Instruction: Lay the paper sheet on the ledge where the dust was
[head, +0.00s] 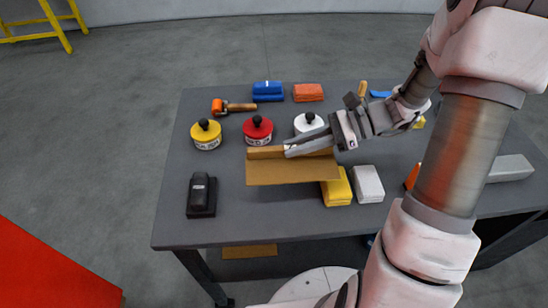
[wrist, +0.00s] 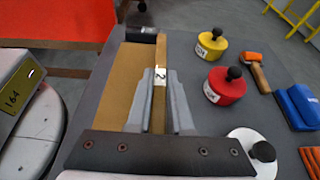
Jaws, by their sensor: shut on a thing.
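My gripper (head: 297,150) is shut on a wooden strip (head: 265,153) along the edge of the brown paper sheet (head: 285,173). The sheet is held over the grey table, covering part of it. In the wrist view the fingers (wrist: 160,82) pinch the strip (wrist: 161,50) from both sides, at a white label marked 2. The brown sheet (wrist: 117,82) extends to the left of the strip there. No dust shows, and I cannot pick out the ledge in either view.
The grey table (head: 240,222) carries yellow (head: 206,134), red (head: 257,129) and white (head: 309,122) knobbed pots, a black block (head: 201,194), a yellow block (head: 337,188), a grey block (head: 367,183) and an orange roller (head: 218,106). A red surface (head: 45,270) lies at lower left.

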